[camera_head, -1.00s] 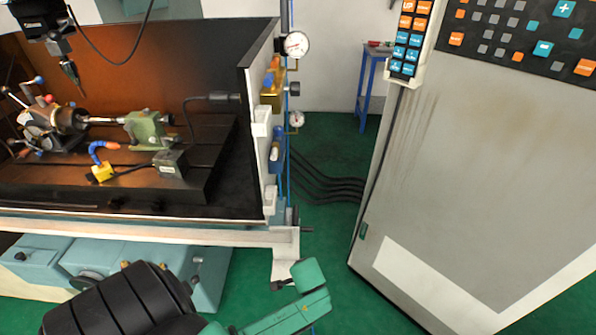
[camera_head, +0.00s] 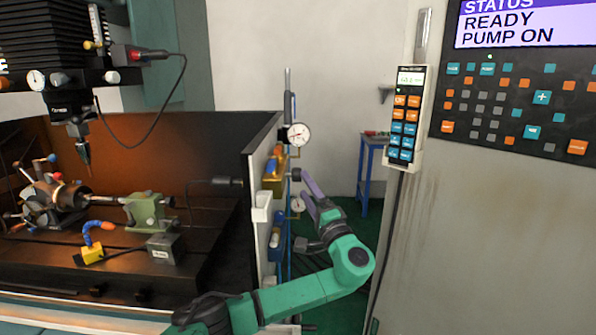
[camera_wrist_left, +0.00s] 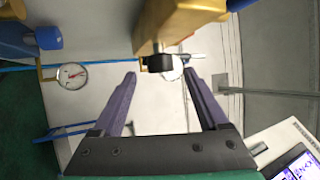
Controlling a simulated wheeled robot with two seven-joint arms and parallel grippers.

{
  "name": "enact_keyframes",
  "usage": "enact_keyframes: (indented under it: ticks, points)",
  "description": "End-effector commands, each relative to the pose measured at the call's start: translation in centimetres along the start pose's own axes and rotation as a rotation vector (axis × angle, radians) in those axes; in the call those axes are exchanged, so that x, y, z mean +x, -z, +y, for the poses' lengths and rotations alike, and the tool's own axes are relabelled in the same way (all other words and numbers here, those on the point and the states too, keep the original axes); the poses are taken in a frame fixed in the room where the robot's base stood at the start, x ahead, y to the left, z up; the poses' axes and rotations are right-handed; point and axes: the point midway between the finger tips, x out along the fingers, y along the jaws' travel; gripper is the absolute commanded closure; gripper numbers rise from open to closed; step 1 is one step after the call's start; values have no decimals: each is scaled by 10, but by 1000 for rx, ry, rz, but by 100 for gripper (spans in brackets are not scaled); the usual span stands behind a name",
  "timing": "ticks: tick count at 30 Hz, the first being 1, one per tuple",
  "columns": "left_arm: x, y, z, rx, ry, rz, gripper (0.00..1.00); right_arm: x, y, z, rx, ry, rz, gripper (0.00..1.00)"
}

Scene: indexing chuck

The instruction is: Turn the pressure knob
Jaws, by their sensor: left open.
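The pressure knob is a small black cap (camera_wrist_left: 159,63) on the end of a gold-coloured regulator body (camera_wrist_left: 172,20) in the left wrist view. My left gripper (camera_wrist_left: 160,80) is open, with one purple finger to each side of the knob and a gap on both sides. The knob sits near the fingertip level; contact does not show. In the head view my left gripper (camera_head: 303,176) is raised beside the panel at the regulator (camera_head: 273,176), and its fingers partly hide the knob there. My right gripper is out of view.
A round pressure gauge (camera_head: 299,134) stands just above the regulator. A second gauge (camera_wrist_left: 72,76) is left of the fingers in the wrist view. Blue pipes run beside them. The machine enclosure (camera_head: 215,150) is at left and the control cabinet (camera_head: 500,230) at right.

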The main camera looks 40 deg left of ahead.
Motion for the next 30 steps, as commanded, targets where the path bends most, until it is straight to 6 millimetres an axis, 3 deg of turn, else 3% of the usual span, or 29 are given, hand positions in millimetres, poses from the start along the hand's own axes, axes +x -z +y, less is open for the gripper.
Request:
enact_keyframes:
  ticks: [3, 7, 17, 23, 30]
  points:
    - [32, 0, -4, 2, 2, -3, 23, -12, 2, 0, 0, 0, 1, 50]
    - [52, 1, -2, 1, 0, 0, 23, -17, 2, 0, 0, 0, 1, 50]
    - [59, 0, 1, 0, -2, 2, 23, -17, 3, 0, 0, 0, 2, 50]
    - [59, 0, 1, 0, -2, 2, 100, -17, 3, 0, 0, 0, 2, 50]
    - [58, 1, 1, 4, -13, 2, 100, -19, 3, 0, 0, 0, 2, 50]
